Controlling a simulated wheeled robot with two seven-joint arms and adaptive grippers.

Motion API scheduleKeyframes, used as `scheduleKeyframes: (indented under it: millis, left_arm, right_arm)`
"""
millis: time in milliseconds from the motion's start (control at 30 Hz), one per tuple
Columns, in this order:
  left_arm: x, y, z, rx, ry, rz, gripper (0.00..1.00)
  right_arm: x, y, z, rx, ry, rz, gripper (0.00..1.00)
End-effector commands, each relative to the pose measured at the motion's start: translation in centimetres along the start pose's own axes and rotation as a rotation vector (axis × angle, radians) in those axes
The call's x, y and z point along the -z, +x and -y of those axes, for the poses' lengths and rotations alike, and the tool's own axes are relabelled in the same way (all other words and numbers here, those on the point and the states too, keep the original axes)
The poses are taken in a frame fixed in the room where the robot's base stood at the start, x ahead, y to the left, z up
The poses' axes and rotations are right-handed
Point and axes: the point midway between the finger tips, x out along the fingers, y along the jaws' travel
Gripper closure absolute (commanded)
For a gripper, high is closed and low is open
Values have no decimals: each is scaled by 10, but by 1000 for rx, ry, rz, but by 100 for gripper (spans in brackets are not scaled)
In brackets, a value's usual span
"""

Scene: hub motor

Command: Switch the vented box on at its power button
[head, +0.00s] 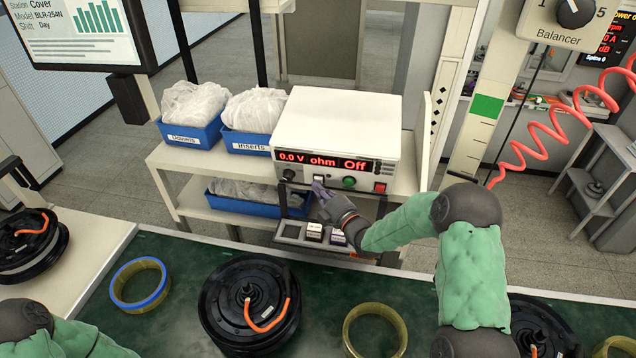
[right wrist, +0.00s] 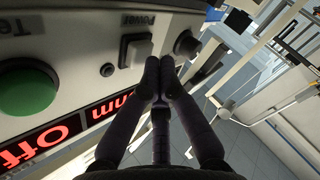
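The vented box (head: 340,118) is white and stands on the shelf unit. Its red display (head: 325,161) reads "0.0 V ohm Off". The pale square power button (head: 319,178) is low on its front; in the right wrist view the power button (right wrist: 136,50) shows beside the word "Power". My right gripper (head: 319,188) is at the front of the box, just below this button. In the right wrist view the right gripper (right wrist: 159,64) has its fingertips together, empty, overlapping the button's edge. I cannot tell whether they touch it. My left gripper is out of view.
A green button (head: 349,183) and a red switch (head: 380,187) sit right of the power button; a dark knob (head: 289,175) is to its left. Blue bins (head: 192,132) stand left of the box. Hub motors (head: 248,302) and rings (head: 140,284) lie on the green bench.

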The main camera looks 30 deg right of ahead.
Motion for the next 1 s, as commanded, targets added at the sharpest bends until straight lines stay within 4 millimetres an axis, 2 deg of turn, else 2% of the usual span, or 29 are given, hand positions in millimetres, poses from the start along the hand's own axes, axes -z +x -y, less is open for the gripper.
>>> scheduleKeyframes:
  millis: [1000]
  left_arm:
    - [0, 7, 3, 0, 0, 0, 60]
  right_arm:
    - [-4, 6, -4, 0, 0, 0, 100]
